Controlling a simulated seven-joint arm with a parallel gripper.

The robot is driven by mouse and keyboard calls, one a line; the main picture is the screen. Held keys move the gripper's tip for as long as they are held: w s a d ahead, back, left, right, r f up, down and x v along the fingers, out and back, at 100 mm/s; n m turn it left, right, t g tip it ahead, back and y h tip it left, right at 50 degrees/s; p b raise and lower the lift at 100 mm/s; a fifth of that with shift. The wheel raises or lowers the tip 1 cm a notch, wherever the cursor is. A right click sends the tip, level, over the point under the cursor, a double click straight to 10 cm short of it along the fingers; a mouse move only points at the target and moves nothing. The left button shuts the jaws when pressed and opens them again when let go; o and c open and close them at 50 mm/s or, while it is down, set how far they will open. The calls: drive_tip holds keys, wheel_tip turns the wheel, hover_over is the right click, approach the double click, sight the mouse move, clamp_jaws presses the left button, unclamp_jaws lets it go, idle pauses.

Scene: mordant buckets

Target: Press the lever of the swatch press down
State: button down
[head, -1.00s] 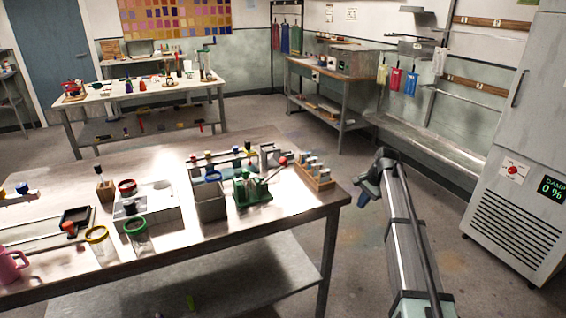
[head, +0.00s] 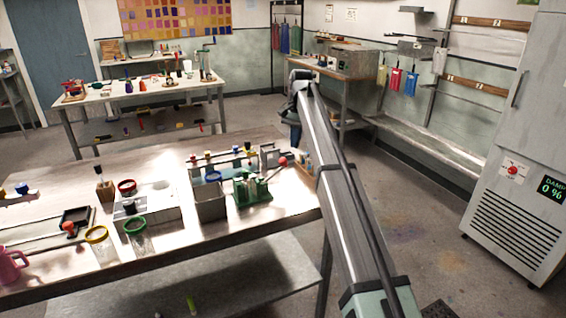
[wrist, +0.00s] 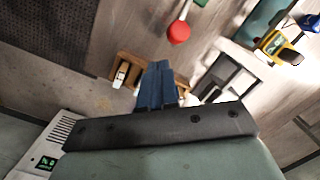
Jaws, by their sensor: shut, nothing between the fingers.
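The swatch press (head: 252,188) is a green device near the right end of the near table. Its lever ends in a red ball knob (head: 283,161) and is tilted up to the right. My gripper (head: 291,130) points down above the table's right end, to the right of and apart from the knob. In the wrist view my gripper (wrist: 157,70) has its blue fingers together, holding nothing. The press body is mostly out of the wrist view.
A wooden rack (wrist: 130,72) lies near my fingers, partly hidden by my arm in the head view. A grey bin (head: 209,203) stands left of the press. Jars with yellow (head: 97,234) and green rims stand farther left. Floor right of the table is clear.

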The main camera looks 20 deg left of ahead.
sight(283, 163)
drive_tip(key=shift+n, duration=0.5)
drive_tip(key=a+r, duration=0.1)
drive_tip(key=s+a, duration=0.1)
drive_tip(key=a+r, duration=0.1)
drive_tip(key=shift+s+a+r, duration=0.25)
drive_tip(key=shift+a+r, duration=0.05)
drive_tip(key=shift+f, duration=0.15)
drive_tip(key=shift+s+f, duration=0.2)
drive_tip(key=shift+f, duration=1.4)
drive_tip(key=shift+s+f, duration=0.15)
drive_tip(key=shift+f, duration=1.45)
drive_tip(key=shift+s+f, duration=0.1)
drive_tip(key=shift+f, duration=0.1)
drive_tip(key=shift+f, duration=2.15)
drive_tip(key=shift+w, duration=0.2)
